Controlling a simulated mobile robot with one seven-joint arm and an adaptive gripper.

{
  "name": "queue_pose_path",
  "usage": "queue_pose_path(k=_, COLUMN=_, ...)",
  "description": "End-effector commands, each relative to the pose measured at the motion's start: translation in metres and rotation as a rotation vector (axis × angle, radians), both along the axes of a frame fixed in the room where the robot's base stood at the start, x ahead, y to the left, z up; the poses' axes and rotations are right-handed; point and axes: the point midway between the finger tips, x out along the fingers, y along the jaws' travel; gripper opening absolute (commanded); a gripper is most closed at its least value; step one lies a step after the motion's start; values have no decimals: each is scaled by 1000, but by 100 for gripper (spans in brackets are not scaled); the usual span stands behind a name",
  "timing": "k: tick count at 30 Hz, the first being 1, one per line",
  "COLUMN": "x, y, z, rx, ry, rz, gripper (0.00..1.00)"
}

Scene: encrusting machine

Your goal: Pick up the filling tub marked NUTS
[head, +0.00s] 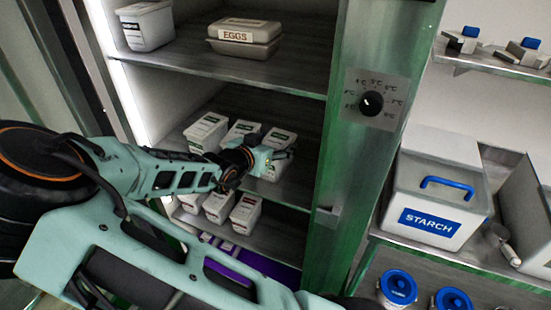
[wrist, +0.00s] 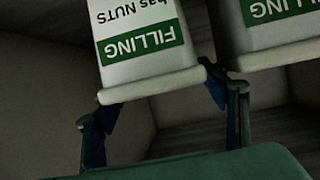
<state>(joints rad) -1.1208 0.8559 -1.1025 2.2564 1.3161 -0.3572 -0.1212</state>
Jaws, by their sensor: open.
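The filling tub marked NUTS (wrist: 143,50) is white with a green label reading "FILLING" and "has NUTS", upside down in the wrist view. It appears to be the rightmost tub (head: 280,138) of the row on the fridge's middle shelf in the head view, where its print is too small to read. My gripper (wrist: 162,95) is open, with one dark finger at each side of this tub's rim. I cannot tell if either finger touches it. In the head view my gripper (head: 272,158) covers part of the tub's front.
A second FILLING tub (wrist: 268,30) stands close beside it, near one finger. More white tubs (head: 217,207) sit on the shelf below. An EGGS carton (head: 245,37) is on the shelf above. The green fridge frame (head: 345,130) stands to the right, with a STARCH bin (head: 436,190) beyond.

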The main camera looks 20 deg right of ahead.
Motion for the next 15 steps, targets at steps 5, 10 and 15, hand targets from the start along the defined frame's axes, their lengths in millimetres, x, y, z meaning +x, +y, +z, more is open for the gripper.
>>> queue_pose_path(k=5, x=2, y=-2, z=-1, rx=0, ry=0, rz=1, gripper=67)
queue_pose_path(k=10, x=2, y=-2, z=-1, rx=0, ry=0, rz=1, gripper=61)
queue_pose_path(k=15, x=2, y=-2, z=-1, rx=0, ry=0, rz=1, gripper=42)
